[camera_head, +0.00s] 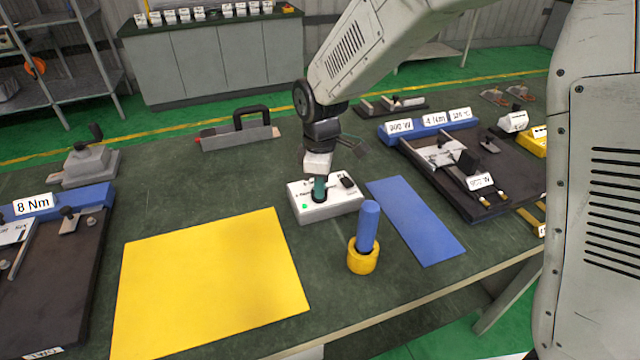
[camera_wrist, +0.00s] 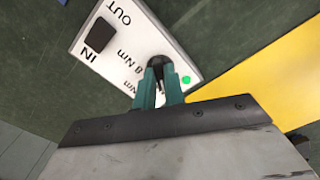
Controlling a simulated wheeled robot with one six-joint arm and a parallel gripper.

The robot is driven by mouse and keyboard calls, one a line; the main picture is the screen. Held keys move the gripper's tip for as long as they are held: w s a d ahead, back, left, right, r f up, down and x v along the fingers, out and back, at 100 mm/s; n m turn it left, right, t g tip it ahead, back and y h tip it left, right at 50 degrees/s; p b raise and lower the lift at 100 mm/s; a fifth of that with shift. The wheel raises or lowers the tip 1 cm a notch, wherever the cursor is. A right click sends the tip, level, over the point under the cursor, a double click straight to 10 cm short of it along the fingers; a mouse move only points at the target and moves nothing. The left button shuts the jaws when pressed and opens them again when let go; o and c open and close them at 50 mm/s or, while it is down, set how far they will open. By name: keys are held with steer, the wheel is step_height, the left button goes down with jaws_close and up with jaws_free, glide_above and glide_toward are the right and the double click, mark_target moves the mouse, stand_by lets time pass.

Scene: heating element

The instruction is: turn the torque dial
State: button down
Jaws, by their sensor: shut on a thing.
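A white control box (camera_head: 330,211) stands on the dark green table, and it also shows in the wrist view (camera_wrist: 185,50). It carries a black torque dial (camera_wrist: 157,62) with "Nm" markings beside it, one reading 8 Nm. A black switch (camera_wrist: 100,34) sits between the words IN and OUT, and a green light (camera_wrist: 186,79) glows near the dial. My gripper (camera_head: 319,189) points down onto the box, its green fingers (camera_wrist: 158,76) shut on the dial, one on each side. The fingers hide part of the dial, so its exact setting cannot be read.
A blue handle (camera_head: 369,222) stands in a yellow holder (camera_head: 363,262) just right of the box. A yellow mat (camera_head: 210,280) and a blue mat (camera_head: 415,220) lie flat on either side. Dark fixture boards (camera_head: 50,290) are at left and right (camera_head: 440,185).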

steer(key=c, duration=1.5)
jaws_free()
steer(key=shift+r, duration=0.1)
step_height(320, 180, up, 8)
steer(key=shift+f, duration=0.15)
